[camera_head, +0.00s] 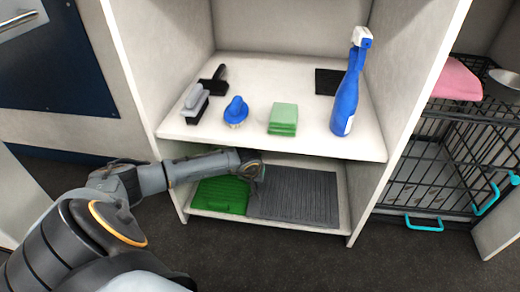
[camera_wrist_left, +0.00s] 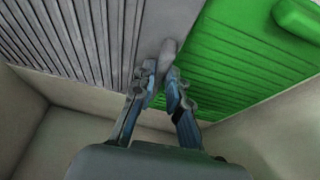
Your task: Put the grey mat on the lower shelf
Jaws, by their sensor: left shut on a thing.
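The grey ribbed mat (camera_head: 300,195) lies flat in the lower compartment, on the lower shelf (camera_head: 275,226), at its middle and right. It also shows in the left wrist view (camera_wrist_left: 75,35). My left gripper (camera_head: 258,172) reaches into the lower compartment at the mat's left side. In the left wrist view, the fingers of my left gripper (camera_wrist_left: 167,80) are shut on a small grey tab at the mat's edge. The fingertips hide part of the tab. My right gripper is not in view.
A green ribbed mat (camera_head: 222,194) lies left of the grey mat, close against it. The upper shelf (camera_head: 250,75) holds a blue spray bottle (camera_head: 346,95), green cloths (camera_head: 283,119) and brushes (camera_head: 235,111). A black wire crate (camera_head: 420,170) stands right of the shelf unit.

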